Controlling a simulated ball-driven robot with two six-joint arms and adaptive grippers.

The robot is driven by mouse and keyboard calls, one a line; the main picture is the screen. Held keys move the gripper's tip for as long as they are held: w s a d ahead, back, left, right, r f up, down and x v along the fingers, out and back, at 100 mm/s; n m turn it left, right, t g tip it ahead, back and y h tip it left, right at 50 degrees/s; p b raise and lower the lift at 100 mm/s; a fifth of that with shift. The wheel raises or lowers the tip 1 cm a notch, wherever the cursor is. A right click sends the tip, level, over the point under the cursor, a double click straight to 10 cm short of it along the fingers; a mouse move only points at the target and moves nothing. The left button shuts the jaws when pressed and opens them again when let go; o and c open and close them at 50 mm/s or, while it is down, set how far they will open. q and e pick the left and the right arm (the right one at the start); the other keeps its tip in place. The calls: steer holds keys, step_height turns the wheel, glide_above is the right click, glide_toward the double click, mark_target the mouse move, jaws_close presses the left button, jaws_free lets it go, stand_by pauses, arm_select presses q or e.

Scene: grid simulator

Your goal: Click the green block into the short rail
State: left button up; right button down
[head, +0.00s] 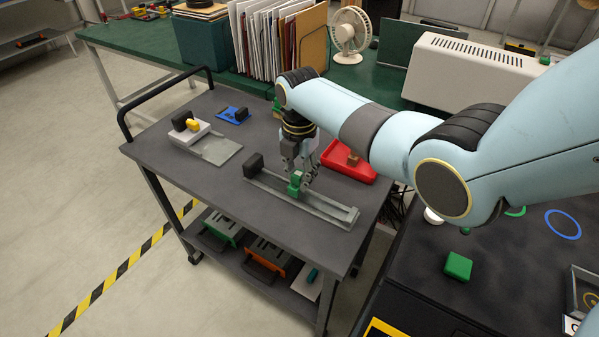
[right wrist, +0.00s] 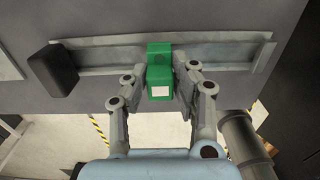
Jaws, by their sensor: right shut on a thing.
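The grey rail (head: 325,211) lies on the dark cart top, with a black end block (head: 253,165) at its left end. The rail also shows across the top of the right wrist view (right wrist: 225,57). My right gripper (head: 299,180) is over the rail, left of its middle, pointing down. Its fingers are shut on the green block (head: 295,187), one on each side. In the right wrist view the green block (right wrist: 159,72) lies across the rail's line and has a pale square on its near face. I cannot tell whether it is seated in the rail. My left gripper is not in view.
A red tray (head: 345,168) lies right behind the rail. A grey plate (head: 217,150) with a white block and a blue piece (head: 233,115) are at the left. Another green block (head: 458,266) lies on the dark table at right. The cart's front left is clear.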

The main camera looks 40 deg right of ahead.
steer(key=shift+f+b, duration=0.65)
steer(key=shift+f, duration=0.3)
stand_by(0.3)
steer(key=c, duration=1)
jaws_free()
steer(key=shift+r, duration=0.1)
step_height(320, 180, up, 12)
steer(key=shift+f, duration=0.1)
